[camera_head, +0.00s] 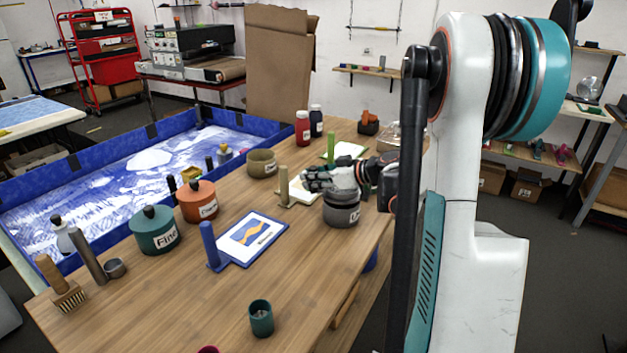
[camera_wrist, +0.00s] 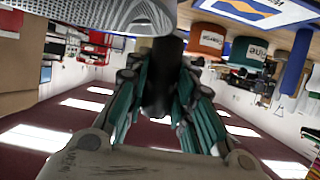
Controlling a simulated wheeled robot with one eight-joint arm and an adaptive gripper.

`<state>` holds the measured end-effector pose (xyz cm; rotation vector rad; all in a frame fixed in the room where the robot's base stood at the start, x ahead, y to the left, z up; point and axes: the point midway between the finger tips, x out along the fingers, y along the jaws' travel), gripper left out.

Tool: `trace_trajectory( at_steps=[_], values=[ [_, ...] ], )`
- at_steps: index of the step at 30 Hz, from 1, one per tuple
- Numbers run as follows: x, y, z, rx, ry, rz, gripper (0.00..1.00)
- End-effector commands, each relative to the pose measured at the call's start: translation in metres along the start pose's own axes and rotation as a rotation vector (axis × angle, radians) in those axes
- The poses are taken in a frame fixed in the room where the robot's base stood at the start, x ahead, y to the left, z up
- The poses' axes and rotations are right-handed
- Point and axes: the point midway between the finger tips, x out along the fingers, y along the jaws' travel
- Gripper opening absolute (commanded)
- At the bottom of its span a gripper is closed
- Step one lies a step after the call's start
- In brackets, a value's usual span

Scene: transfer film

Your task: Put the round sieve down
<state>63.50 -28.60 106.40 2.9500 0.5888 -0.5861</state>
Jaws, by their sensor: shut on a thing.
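My gripper (camera_head: 345,176) is over the right part of the wooden table (camera_head: 195,310). In the wrist view its teal fingers (camera_wrist: 160,95) are shut on a dark upright part of the round sieve. A grey surface with a mesh-like texture, which looks like the sieve (camera_wrist: 147,16), shows at the top of that view.
Orange (camera_head: 198,202) and teal (camera_head: 152,231) pots stand left. A blue-framed print board (camera_head: 250,238) lies mid-table, with clear wood in front of it. A small teal cup (camera_head: 261,318) stands near the front. Red (camera_head: 303,127) and dark (camera_head: 316,121) bottles stand behind.

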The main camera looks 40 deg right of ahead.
Motion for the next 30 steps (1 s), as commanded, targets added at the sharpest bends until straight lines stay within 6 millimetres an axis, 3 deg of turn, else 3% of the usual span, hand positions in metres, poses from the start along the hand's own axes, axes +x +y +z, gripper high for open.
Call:
trace_trajectory(
  at_steps=[20,21,23,24,30],
  values=[
    [0.004,0.0,0.01,0.0,0.0,0.0,0.0],
    [0.004,0.0,0.01,0.0,0.0,0.0,0.25],
    [0.004,0.0,0.01,0.0,0.0,0.0,0.39],
    [0.004,0.0,0.01,0.0,0.0,0.0,0.43],
    [0.004,0.0,0.01,0.0,0.0,0.0,0.43]
  ],
)
